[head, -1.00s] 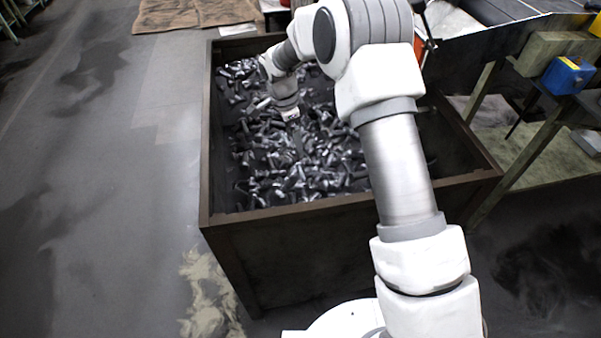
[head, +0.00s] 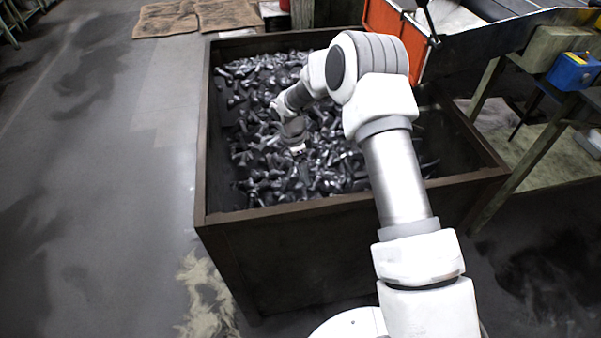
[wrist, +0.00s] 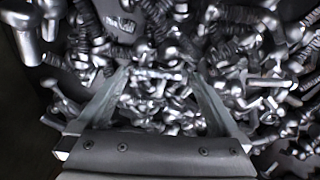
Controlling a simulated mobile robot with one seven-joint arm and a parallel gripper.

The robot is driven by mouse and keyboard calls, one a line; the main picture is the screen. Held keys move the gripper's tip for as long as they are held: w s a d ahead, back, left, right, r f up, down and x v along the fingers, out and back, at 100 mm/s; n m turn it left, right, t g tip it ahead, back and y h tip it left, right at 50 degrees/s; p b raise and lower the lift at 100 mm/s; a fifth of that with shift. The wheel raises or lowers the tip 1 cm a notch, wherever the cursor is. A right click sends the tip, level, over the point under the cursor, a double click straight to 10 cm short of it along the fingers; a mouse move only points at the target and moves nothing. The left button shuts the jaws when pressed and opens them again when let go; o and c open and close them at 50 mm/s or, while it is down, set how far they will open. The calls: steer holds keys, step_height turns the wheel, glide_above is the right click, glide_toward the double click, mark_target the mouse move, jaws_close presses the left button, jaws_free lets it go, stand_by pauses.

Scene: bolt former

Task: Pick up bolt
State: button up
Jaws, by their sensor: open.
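Many shiny metal bolts (head: 265,185) lie in a jumbled heap in a dark open bin (head: 202,150). In the head view my gripper (head: 300,152) is low over the middle of the heap, and its fingers are mostly hidden by the wrist. In the wrist view my gripper (wrist: 160,72) is open, with its two fingers spread apart. Several bolts (wrist: 155,105) show between and beyond the fingers, and none is clearly held. Whether the fingertips touch the bolts cannot be told.
The bin's front rim (head: 350,202) and side walls stand around the heap. An orange container (head: 385,22) stands behind the bin. A bench with a blue box (head: 572,72) is at the right.

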steer(key=shift+r, duration=0.1)
steer(key=c, duration=1.3)
steer(key=shift+r, duration=0.1)
